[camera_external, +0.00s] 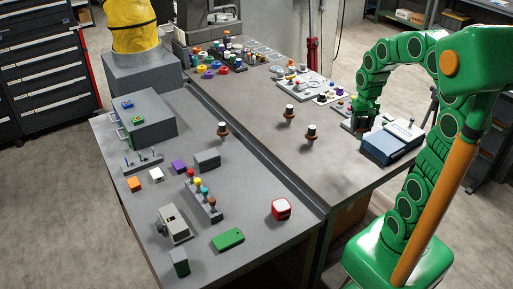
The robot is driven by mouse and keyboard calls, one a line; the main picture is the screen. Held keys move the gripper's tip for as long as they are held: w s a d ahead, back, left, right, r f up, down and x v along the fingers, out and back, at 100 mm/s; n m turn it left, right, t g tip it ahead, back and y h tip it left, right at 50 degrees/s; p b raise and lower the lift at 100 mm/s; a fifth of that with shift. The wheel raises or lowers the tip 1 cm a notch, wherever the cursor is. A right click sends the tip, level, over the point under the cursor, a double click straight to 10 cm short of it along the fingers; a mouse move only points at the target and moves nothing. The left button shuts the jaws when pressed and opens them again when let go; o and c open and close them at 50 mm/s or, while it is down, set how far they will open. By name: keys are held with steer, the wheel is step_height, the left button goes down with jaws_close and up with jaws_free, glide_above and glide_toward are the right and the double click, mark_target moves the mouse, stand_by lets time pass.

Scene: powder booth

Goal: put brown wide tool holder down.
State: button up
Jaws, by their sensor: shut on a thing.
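My gripper (360,122) is at the right of the far table, pointing down, just left of a blue and white box. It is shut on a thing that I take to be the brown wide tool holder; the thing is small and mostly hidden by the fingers. I cannot tell whether it touches the table. Three similar holders with dark tops and brown flanges stand apart: one (222,130) on the left, one (290,112) in the middle and one (311,132) nearer my gripper.
The blue and white box (390,145) is close beside my gripper. A pale tray (302,84) with several small parts lies behind it. A dark raised strip (250,145) divides the tables. The grey top left of my gripper has free room.

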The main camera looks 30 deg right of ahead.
steer(key=shift+s+d+r+m, duration=0.1)
steer(key=shift+s+d+m, duration=0.2)
steer(key=shift+s+d, duration=0.55)
steer(key=shift+w+d+f, duration=0.65)
steer(key=shift+w+f, duration=1.05)
steer(key=shift+w, duration=0.55)
steer(key=shift+w+d+f, duration=0.65)
steer(key=shift+w+f, duration=1.05)
steer(key=shift+w, duration=0.5)
steer(key=shift+w+d+f, duration=0.65)
steer(key=shift+w+f, duration=1.05)
steer(key=shift+w, duration=0.55)
steer(key=shift+f, duration=1.4)
steer(key=shift+f, duration=0.1)
steer(key=o, duration=1.4)
steer(key=shift+c, duration=0.2)
